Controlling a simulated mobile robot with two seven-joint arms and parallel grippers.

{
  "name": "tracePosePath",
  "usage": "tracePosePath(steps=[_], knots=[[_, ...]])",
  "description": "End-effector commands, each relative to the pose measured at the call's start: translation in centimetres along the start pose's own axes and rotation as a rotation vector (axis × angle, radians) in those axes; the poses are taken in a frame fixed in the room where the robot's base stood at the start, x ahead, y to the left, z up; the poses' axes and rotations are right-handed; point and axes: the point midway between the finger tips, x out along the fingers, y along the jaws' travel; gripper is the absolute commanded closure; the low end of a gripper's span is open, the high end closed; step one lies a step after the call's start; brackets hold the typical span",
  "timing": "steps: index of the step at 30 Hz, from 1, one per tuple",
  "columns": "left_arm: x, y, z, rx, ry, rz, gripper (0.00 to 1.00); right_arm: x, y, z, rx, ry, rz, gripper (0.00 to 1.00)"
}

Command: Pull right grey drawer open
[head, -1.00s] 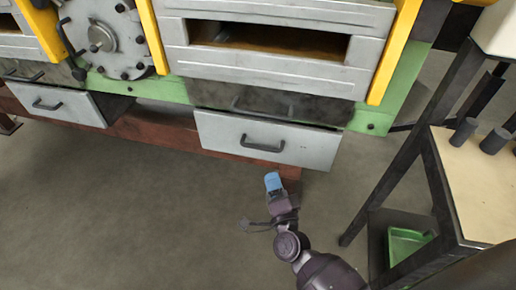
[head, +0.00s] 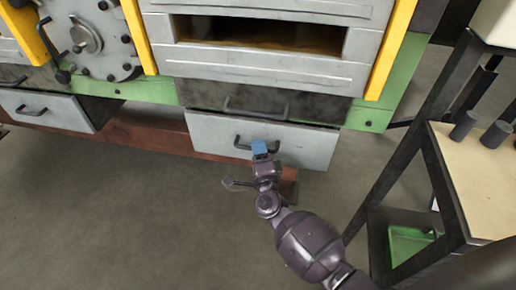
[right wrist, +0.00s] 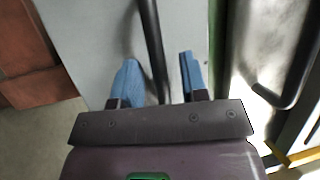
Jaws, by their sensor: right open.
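The right grey drawer (head: 300,146) is at the middle of the head view, below the furnace front. Its dark bar handle (head: 242,146) is partly hidden by my right gripper. My right gripper (head: 260,148) is at the handle, with blue fingertips. In the right wrist view my gripper (right wrist: 158,80) is open, and the dark handle bar (right wrist: 153,45) runs between its two blue fingers without clear contact. The pale drawer front (right wrist: 95,40) lies behind the fingers. My left gripper is not in view.
A left grey drawer (head: 48,109) with its own handle is at the far left. A dark panel with a handle (head: 255,112) sits just above the right drawer. A dark-framed table (head: 470,175) stands at the right. The floor in front is clear.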

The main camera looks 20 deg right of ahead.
Motion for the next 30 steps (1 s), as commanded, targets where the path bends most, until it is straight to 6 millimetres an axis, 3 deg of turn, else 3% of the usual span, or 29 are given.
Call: tracePosePath(steps=[12, 21, 30], knots=[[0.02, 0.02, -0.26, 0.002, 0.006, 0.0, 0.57, 0.83, -0.02, 0.0, -0.001, -0.001, 0.0, 0.6], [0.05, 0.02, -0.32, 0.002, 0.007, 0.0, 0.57, 0.8, -0.02, 0.0, -0.001, 0.0, 0.0, 1.0], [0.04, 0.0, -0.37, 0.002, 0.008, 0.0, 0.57, 0.7, -0.04, 0.04, -0.001, 0.0, 0.0, 1.0]])
